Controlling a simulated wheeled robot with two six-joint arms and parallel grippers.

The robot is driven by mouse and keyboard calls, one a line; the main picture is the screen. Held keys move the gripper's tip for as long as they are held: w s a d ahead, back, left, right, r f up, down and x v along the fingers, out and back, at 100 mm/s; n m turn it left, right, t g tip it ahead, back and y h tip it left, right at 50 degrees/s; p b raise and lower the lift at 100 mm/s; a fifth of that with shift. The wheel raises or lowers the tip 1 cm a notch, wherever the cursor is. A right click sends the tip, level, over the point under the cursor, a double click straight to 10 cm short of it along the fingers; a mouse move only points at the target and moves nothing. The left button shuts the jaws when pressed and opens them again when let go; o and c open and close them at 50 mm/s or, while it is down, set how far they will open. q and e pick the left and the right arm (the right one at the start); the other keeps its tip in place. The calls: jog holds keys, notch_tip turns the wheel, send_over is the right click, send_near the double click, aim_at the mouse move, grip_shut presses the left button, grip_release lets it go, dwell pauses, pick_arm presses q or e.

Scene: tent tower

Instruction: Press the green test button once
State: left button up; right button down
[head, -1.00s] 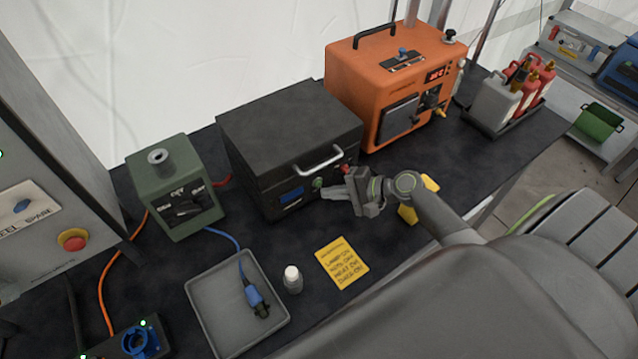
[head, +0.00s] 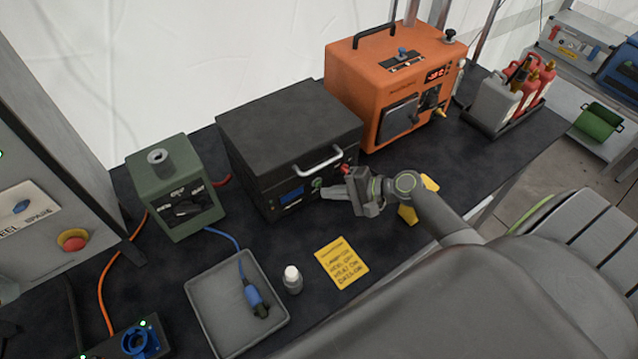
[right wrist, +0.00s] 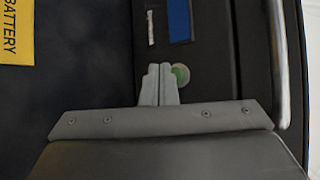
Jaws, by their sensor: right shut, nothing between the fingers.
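The green test button (head: 316,184) is on the front of the black box (head: 290,130), right of a small blue screen (head: 291,196). My right gripper (head: 324,193) is shut and empty, its fingertips right at the box front beside the button. In the right wrist view the closed fingers (right wrist: 159,80) lie just left of the green button (right wrist: 181,75) and partly overlap its edge. I cannot tell whether they touch it. My left gripper is not in view.
A silver handle (head: 318,161) sticks out above the button, and a red knob (head: 346,169) sits to its right. A yellow note (head: 342,262), white bottle (head: 292,279) and grey tray (head: 205,305) lie in front. An orange machine (head: 385,80) stands at right.

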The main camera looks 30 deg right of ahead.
jog(key=shift+w, duration=0.15)
jog(key=shift+w, duration=0.3)
jog(key=shift+w, duration=0.45)
dwell(0.6)
jog(key=shift+s, duration=0.9)
jog(key=shift+s, duration=0.45)
jog(key=shift+s+d+p, duration=0.15)
jog(key=shift+s+p, duration=0.3)
jog(key=shift+s, duration=1.6)
